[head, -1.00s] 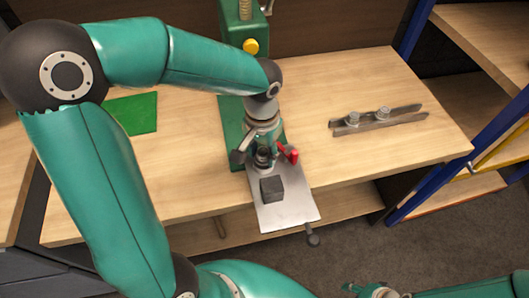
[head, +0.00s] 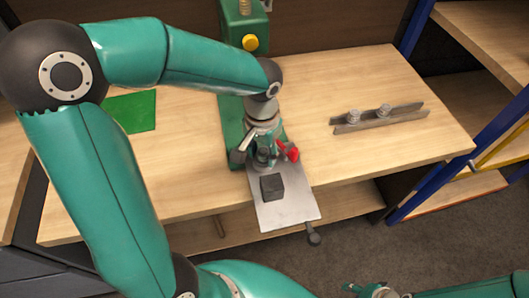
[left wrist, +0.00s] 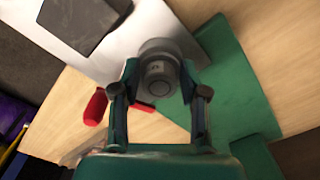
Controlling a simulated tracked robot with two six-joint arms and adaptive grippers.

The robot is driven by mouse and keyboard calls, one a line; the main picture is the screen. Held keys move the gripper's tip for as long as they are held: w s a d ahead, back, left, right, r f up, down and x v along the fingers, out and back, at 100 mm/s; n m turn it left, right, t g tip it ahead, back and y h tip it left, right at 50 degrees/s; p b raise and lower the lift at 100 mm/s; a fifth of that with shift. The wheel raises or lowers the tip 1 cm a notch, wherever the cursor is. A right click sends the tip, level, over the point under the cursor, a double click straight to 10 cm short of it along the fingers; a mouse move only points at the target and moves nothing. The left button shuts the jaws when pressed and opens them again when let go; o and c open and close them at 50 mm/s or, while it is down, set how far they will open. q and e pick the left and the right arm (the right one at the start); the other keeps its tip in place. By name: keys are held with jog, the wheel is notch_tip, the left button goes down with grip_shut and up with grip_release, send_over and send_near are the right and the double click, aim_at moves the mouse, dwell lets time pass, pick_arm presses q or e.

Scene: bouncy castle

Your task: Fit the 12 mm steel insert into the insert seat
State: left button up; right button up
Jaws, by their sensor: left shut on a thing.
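My left gripper (head: 262,158) points down over the silver plate (head: 285,212) at the front of the bench. In the left wrist view its two fingers (left wrist: 158,92) are shut on a grey steel cylinder with a hole in its end, which I take to be the 12 mm insert (left wrist: 157,76). A wider grey round collar (left wrist: 172,47) shows just beyond it, possibly the insert seat; I cannot tell whether the two touch. My right gripper (head: 372,291) shows only partly at the bottom edge, its fingers unclear.
A dark block (head: 273,187) lies on the plate in front of the left gripper. A red-handled part (head: 291,153) is close on its right. A green press (head: 243,30) stands behind. A metal rail with two coiled parts (head: 380,118) lies right; bench between is clear.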

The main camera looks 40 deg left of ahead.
pick_arm(q)
jog(key=o, duration=1.4)
jog(key=shift+w+r, duration=0.1)
jog(key=shift+r, duration=0.45)
notch_tip(320, 180, up, 11)
jog(key=shift+f, duration=0.1)
